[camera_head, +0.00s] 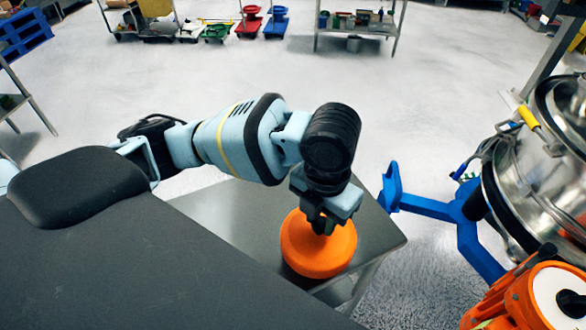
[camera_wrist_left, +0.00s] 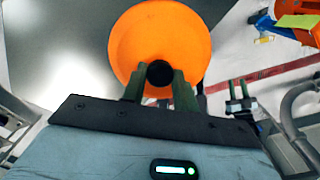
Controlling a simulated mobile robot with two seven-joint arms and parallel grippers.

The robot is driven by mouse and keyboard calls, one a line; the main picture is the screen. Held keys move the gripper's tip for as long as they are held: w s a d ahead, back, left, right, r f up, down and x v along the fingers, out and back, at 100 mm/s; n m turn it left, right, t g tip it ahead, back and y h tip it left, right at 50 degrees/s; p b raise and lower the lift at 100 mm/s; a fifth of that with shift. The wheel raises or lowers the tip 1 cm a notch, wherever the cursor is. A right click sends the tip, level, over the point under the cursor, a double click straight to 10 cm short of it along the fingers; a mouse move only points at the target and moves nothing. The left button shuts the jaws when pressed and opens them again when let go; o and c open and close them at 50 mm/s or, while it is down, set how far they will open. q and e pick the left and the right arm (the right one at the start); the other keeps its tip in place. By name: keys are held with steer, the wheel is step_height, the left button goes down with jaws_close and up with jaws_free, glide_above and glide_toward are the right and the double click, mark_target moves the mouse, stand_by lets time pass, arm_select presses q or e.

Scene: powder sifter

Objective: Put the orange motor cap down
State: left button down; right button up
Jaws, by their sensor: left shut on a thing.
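The orange motor cap (camera_head: 318,252) is a round, domed piece with a dark knob in its middle. My left gripper (camera_head: 322,222) comes down on it from above and is shut on the knob. In the left wrist view the cap (camera_wrist_left: 152,35) fills the upper middle, and the gripper's green fingers (camera_wrist_left: 160,85) close around the black knob. The cap is over the right end of the grey metal table (camera_head: 230,210). I cannot tell whether its underside touches the tabletop.
A steel sifter drum (camera_head: 545,170) on a blue frame (camera_head: 435,205) stands to the right, with an orange motor body (camera_head: 545,300) at the lower right. The table's left part is bare. Shelves and carts stand far back across open floor.

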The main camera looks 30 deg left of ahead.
arm_select(q)
steer(key=w+a+f, duration=0.1)
steer(key=w+a, duration=0.1)
steer(key=w, duration=0.1)
steer(key=w+a+f, duration=0.2)
steer(key=a, duration=0.1)
steer(key=w+a+f, duration=0.1)
steer(key=w+a, duration=0.1)
steer(key=w, duration=0.1)
steer(key=shift+w+a+f, duration=0.25)
steer(key=shift+w+a, duration=0.05)
steer(key=shift+a, duration=0.1)
steer(key=shift+f, duration=0.1)
steer(key=c, duration=1.1)
jaws_free()
steer(key=shift+f, duration=0.1)
step_height(320, 180, up, 12)
steer(key=shift+r, duration=0.2)
